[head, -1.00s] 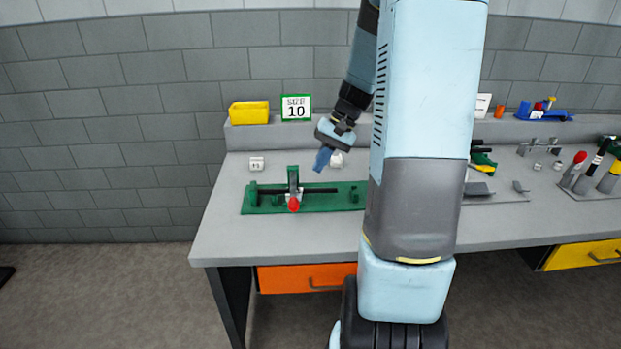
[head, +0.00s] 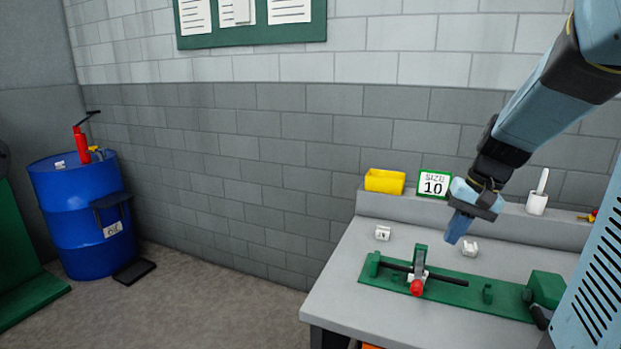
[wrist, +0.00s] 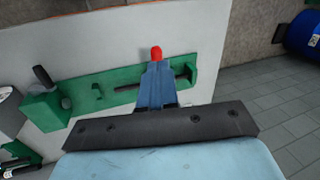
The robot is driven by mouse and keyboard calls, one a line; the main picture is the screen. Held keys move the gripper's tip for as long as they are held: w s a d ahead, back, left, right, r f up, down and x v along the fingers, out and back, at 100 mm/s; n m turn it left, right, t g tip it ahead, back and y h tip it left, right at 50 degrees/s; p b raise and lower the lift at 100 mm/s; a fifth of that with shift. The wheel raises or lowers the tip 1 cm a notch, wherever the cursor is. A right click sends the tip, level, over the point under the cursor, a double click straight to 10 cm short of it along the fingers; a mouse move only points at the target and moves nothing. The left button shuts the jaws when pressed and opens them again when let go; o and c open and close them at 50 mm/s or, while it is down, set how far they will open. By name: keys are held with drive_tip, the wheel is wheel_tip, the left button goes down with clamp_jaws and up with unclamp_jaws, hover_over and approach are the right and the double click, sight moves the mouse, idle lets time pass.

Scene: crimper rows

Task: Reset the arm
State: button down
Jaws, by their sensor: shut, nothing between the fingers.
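My gripper (head: 455,230) is shut and empty. In the head view it hangs above the workbench (head: 345,290), over the back side of the green crimper fixture (head: 452,290). The fixture has a dark rod, a green upright and a red knob (head: 417,287). In the wrist view my shut fingers (wrist: 156,88) point toward the fixture (wrist: 120,102), and the red knob (wrist: 156,52) shows just beyond their tips. My arm comes in from the upper right of the head view.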

drive_tip(key=s+a+r+n+t+h, duration=0.1)
drive_tip(key=s+a+r+t, duration=0.1)
drive_tip(key=s, duration=0.5)
drive_tip(key=s+a+r+n+t+h, duration=0.2)
drive_tip(key=s+a+r, duration=0.3)
drive_tip(key=s, duration=0.1)
drive_tip(key=shift+s+t, duration=0.3)
drive_tip(key=shift+s, duration=0.1)
drive_tip(key=shift+r, duration=0.1)
idle(1.4)
